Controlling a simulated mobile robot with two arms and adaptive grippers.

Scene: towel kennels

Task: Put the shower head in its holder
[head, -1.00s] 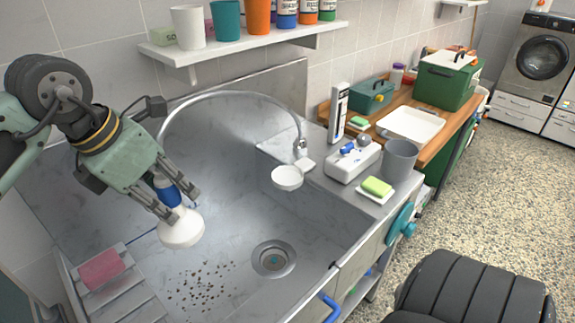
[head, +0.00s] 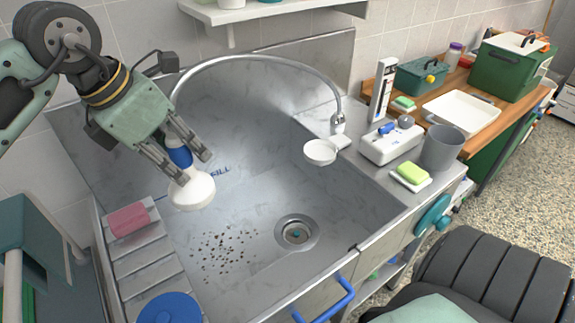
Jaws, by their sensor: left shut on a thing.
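The shower head (head: 191,190), white and round with a blue handle (head: 180,157), is in my left gripper (head: 190,164). My left gripper is shut on the handle, and the white head hangs face down above the steel sink (head: 262,188), clear of the drain. A grey hose (head: 262,57) arcs from behind my gripper over the sink to a metal fitting (head: 338,124) on the right rim. A white round cup (head: 320,152) sticks out over the sink beside that fitting; it looks like the holder and is empty. My right gripper is out of view.
Dark specks (head: 228,252) lie left of the drain (head: 297,233). A pink sponge (head: 129,219) rests on the slatted rack at left. A white box (head: 391,146), a green soap on a dish (head: 412,173) and a grey cup (head: 441,148) crowd the right counter.

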